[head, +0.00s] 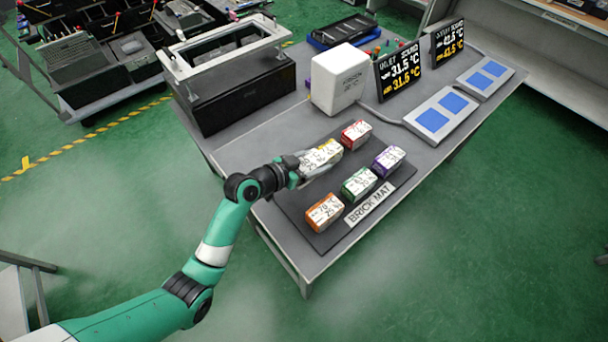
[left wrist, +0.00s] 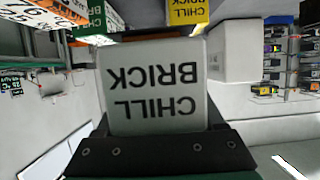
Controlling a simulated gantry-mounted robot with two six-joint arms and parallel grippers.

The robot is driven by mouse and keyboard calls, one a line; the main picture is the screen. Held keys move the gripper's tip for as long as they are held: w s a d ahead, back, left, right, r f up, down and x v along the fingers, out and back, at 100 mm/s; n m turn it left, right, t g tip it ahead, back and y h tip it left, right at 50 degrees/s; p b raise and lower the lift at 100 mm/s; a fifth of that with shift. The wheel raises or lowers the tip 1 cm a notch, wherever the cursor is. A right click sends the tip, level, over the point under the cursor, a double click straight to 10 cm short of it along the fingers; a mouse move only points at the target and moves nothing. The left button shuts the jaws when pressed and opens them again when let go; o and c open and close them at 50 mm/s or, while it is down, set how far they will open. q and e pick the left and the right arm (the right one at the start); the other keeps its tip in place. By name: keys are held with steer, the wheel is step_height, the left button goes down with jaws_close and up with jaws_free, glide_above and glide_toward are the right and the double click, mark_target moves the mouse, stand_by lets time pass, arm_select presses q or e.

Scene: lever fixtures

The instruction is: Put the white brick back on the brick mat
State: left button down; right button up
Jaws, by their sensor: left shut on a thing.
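The white brick (left wrist: 155,88), lettered CHILL BRICK, fills the middle of the left wrist view, its lettering upside down. My left gripper (head: 300,168) is shut on it, at the left edge of the brick mat (head: 292,214). In the head view the white brick is hard to make out beside my gripper and the yellow brick (head: 325,151). I cannot tell whether it touches the mat. The yellow brick also shows just beyond it in the left wrist view (left wrist: 187,14). My right gripper is not in view.
Red (head: 356,134), purple (head: 388,161), green (head: 359,184) and orange (head: 325,212) bricks stand on the mat. Behind are a white box (head: 338,80), two temperature displays, blue-padded plates (head: 440,114) and a black case (head: 238,95) with a white frame.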

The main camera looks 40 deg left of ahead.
arm_select(q)
steer(key=a+f+b, duration=0.1)
steer(key=a+f, duration=0.1)
steer(key=s+a+f+b, duration=0.1)
steer(key=a+f, duration=0.1)
steer(key=f, duration=0.1)
steer(key=shift+a+f, duration=0.25)
steer(key=shift+f, duration=0.1)
steer(key=f+b, duration=0.2)
steer(key=f, duration=0.1)
steer(key=shift+s+a+f, duration=0.15)
steer(key=shift+a+f, duration=0.05)
steer(key=shift+r, duration=0.1)
